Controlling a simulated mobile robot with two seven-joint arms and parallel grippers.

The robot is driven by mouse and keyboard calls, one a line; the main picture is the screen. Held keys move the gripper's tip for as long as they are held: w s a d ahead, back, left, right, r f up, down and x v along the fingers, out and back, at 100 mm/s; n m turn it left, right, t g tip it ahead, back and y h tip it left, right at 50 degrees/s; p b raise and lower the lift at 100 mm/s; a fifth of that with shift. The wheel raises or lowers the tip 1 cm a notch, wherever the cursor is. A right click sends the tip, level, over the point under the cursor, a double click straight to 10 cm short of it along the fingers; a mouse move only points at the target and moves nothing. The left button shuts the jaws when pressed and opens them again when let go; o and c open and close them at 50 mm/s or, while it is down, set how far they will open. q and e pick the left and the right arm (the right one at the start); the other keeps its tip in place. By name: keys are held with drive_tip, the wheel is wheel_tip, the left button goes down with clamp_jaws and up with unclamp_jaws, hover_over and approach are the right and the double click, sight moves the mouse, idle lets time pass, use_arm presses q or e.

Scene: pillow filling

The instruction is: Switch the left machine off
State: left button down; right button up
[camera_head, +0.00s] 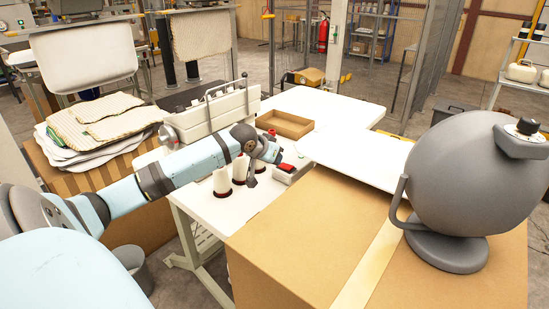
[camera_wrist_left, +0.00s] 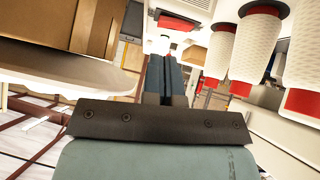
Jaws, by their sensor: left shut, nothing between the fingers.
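My left arm comes in from the left, and its gripper (camera_head: 277,156) is over the white work table (camera_head: 205,207), shut and empty. A small box with a red top (camera_head: 287,168), which looks like a switch, sits just beside the fingertips. In the left wrist view the shut fingers (camera_wrist_left: 165,68) point at a red part (camera_wrist_left: 178,22); I cannot tell whether they touch it. A white machine with a long handle (camera_head: 215,110) stands behind my arm, which partly covers it. Which machine the box belongs to is not clear. My right gripper is not in view.
White thread spools (camera_head: 222,181) with red bases stand close under my left wrist; they also show in the left wrist view (camera_wrist_left: 257,45). An open cardboard tray (camera_head: 285,124) lies behind. A large cardboard box (camera_head: 300,235) and a round grey device (camera_head: 470,175) are at right.

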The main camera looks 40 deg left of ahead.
sight(290, 168)
use_arm(q)
drive_tip(key=x, duration=0.6)
drive_tip(key=shift+w+f, duration=0.25)
drive_tip(key=shift+w, duration=0.05)
drive_tip(key=shift+d+f+y+p, duration=0.15)
drive_tip(key=shift+y+p, duration=0.15)
drive_tip(key=shift+p, duration=0.8)
drive_tip(key=shift+f+b, duration=0.2)
drive_tip(key=shift+b, duration=0.2)
drive_tip(key=shift+a+r+p, duration=0.4)
drive_tip(key=shift+a+p, duration=0.2)
drive_tip(key=shift+p, duration=0.05)
drive_tip(key=shift+a, duration=0.15)
